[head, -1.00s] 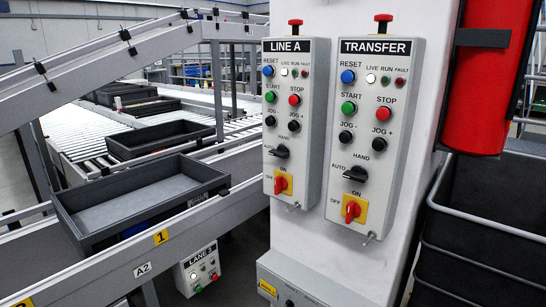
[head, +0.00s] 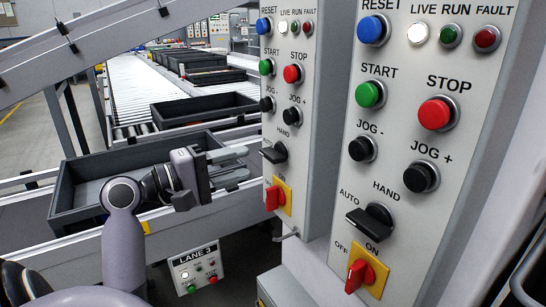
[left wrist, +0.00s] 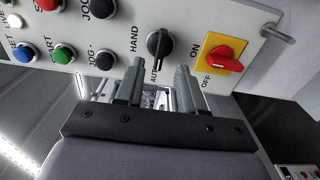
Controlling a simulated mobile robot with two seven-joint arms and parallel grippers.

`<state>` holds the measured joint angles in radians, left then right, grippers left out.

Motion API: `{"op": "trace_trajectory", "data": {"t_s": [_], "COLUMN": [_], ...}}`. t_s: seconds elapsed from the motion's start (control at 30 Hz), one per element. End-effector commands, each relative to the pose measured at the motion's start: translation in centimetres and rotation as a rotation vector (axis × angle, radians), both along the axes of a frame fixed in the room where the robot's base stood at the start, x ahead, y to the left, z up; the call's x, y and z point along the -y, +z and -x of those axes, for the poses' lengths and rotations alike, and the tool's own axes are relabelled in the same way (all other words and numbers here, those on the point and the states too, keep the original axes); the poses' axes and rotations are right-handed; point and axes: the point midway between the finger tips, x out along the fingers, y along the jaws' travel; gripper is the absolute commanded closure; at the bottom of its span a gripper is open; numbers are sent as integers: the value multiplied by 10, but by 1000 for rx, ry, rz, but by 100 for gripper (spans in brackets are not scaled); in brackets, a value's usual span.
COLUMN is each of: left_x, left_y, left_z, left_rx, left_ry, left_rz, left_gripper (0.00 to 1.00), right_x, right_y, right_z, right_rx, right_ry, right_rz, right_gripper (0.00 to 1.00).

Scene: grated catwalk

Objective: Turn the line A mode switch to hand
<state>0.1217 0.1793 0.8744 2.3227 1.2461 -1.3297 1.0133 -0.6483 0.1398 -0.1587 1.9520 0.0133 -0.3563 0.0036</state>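The line A panel (head: 300,130) is the left of two grey panels in the head view; its title is out of frame. Its black mode switch (head: 273,153) sits below the HAND label, with its handle lying sideways toward the AUTO side. In the left wrist view the switch (left wrist: 159,44) lies ahead of the gap between my fingers, its handle toward the AUTO label. My left gripper (head: 232,165) is open and empty, just left of the switch, its fingers pointing at it; I see no contact. My right gripper is in neither view.
A red on/off switch on a yellow plate (head: 284,192) sits just below the mode switch. Black and coloured buttons are above it. The transfer panel (head: 410,130), with a similar mode switch (head: 370,222), stands close on the right. A grey tray (head: 65,205) on the conveyor is behind my arm.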

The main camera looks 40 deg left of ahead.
Motion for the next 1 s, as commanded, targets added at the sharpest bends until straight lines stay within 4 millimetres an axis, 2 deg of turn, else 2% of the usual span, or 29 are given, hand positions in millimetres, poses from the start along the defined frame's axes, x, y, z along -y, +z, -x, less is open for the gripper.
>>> {"op": "trace_trajectory", "data": {"t_s": [0.2, 0.4, 0.77, 0.9, 1.0], "left_x": [10, 16, 18, 18, 18], "left_y": [1, 0, -1, -1, -1], "left_z": [-32, -56, -63, -63, -63], "left_rx": [1, -1, -2, -2, -2], "left_ry": [-3, 0, 1, 1, 1], "left_rz": [4, 2, -2, -2, -2], "left_gripper": [62, 62, 62, 100, 100], "right_x": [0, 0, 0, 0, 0], "right_y": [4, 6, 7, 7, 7], "right_z": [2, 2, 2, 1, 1], "right_rx": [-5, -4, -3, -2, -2], "right_ry": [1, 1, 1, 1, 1], "right_rz": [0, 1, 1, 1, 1], "right_gripper": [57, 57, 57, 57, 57]}}
